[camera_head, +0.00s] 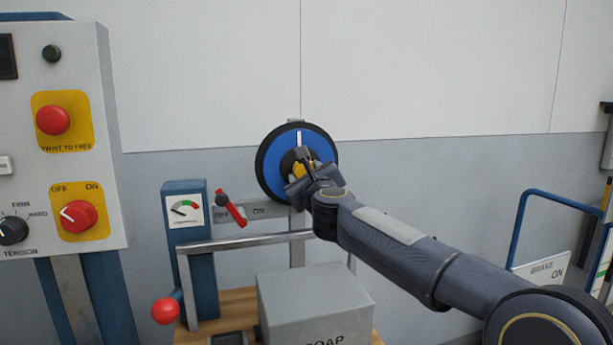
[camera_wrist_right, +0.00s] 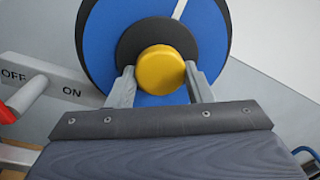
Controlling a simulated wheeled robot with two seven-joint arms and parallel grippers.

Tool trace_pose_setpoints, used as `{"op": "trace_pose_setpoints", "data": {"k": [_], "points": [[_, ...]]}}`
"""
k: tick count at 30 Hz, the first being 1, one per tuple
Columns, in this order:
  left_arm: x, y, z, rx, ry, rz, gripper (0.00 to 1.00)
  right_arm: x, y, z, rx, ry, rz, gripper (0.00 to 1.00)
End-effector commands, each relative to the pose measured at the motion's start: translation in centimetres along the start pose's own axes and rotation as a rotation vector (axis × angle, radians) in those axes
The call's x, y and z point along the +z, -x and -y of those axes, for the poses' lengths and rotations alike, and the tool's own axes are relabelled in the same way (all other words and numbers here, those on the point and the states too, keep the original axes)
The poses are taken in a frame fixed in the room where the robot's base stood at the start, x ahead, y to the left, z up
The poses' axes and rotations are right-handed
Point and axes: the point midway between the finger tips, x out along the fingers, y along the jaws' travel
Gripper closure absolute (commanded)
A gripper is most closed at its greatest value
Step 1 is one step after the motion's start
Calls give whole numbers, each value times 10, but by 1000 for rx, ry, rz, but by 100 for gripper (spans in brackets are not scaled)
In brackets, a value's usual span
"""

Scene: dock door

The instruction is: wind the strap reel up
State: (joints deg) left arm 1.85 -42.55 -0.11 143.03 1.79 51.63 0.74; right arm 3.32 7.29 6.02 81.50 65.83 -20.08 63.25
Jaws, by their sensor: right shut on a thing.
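The strap reel (camera_head: 275,167) is a blue disc with a black rim and a white radial mark, mounted on a post against the wall. In the head view its white mark points straight up. The reel's yellow knob (camera_head: 302,170) sits at its centre on a black hub. My right gripper (camera_head: 303,168) is shut on the yellow knob. The right wrist view shows the reel (camera_wrist_right: 98,40) close up, with the two fingers of the gripper (camera_wrist_right: 158,85) on either side of the round knob (camera_wrist_right: 160,68). My left gripper is not in view.
A red-handled OFF/ON lever (camera_head: 231,210) is just left of the reel. A gauge post (camera_head: 190,245), a metal rail (camera_head: 245,242) and a grey SOAP box (camera_head: 315,300) stand below. A control panel (camera_head: 60,140) fills the left. A blue-railed BRAKE sign (camera_head: 541,268) is at right.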

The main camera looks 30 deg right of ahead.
Motion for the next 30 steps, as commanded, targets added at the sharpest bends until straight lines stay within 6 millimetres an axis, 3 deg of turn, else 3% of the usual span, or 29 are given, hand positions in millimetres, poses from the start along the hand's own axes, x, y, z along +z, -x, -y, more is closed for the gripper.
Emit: {"op": "trace_pose_setpoints", "data": {"k": [20,21,25,30], "points": [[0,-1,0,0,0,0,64,0,0,1,-3,-61,-7,95],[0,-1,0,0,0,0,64,0,0,1,-3,-61,-7,48],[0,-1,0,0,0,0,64,0,0,1,-2,-59,-6,33],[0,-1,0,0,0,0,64,0,0,0,-2,-57,-6,33]]}}
